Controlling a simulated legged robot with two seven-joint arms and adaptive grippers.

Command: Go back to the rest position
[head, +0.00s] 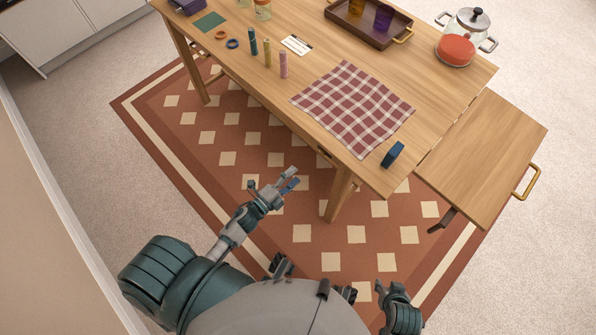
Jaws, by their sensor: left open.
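My left arm comes in from the lower left. My left gripper (286,181) is open and empty, in front of the table and over the patterned rug. It is apart from the wooden table (440,95) and touches nothing that I can see.
The table holds a checked cloth (355,108), a blue block (393,155), a brown tray (345,25), a glass pot (462,48) and several small cylinders. A handled side leaf (490,150) juts out right. The rug (300,255) is clear around my gripper.

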